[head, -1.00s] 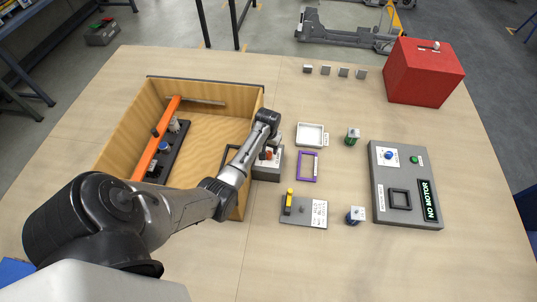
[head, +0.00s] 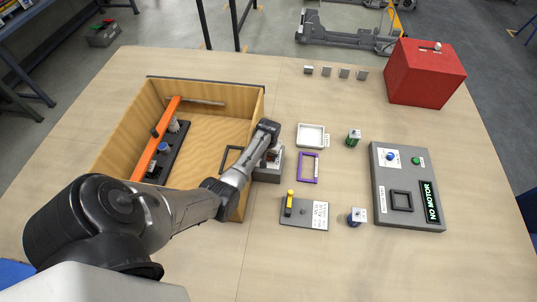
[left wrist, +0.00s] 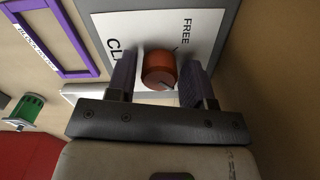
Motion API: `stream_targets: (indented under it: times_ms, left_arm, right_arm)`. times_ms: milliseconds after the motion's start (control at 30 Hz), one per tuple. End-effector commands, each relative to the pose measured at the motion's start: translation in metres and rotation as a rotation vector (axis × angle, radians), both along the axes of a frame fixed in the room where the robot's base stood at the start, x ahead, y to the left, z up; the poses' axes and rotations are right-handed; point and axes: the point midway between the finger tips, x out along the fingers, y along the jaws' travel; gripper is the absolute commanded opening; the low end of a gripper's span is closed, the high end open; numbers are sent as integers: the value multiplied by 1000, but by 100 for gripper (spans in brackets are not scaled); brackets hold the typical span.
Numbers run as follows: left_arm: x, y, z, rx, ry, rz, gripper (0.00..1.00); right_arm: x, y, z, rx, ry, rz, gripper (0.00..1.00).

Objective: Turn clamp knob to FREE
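The orange-red clamp knob (left wrist: 159,68) stands on a white label plate (left wrist: 165,22) in the left wrist view. The plate reads FREE at upper right and a partly hidden word starting "CL". A thin dark mark shows on the knob, but I cannot tell which word it points to. My left gripper (left wrist: 158,78) is open, with its purple-lined fingers on either side of the knob and small gaps visible. In the head view my left gripper (head: 271,151) is down over the grey clamp box (head: 267,175) and mostly hides the knob. My right gripper is not in view.
A wooden crate (head: 254,109) with an orange bar (head: 158,135) inside stands directly left of the clamp box. A purple frame (head: 308,168), white tray (head: 311,135), grey plate with yellow lever (head: 304,211) and NO MOTOR panel (head: 405,215) lie to the right.

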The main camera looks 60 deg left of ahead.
Motion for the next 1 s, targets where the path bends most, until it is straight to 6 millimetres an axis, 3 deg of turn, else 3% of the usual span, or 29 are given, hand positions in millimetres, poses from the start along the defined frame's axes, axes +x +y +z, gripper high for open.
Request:
stream_targets:
  times_ms: [367, 667, 1000]
  left_arm:
    - [0, 0, 0, 0, 0, 0, 12]
    - [0, 0, 2, -1, 0, 52, 12]
    - [0, -1, 4, -3, 2, 315, 12]
  right_arm:
    - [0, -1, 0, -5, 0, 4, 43]
    - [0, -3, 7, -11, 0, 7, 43]
    - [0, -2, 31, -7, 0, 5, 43]
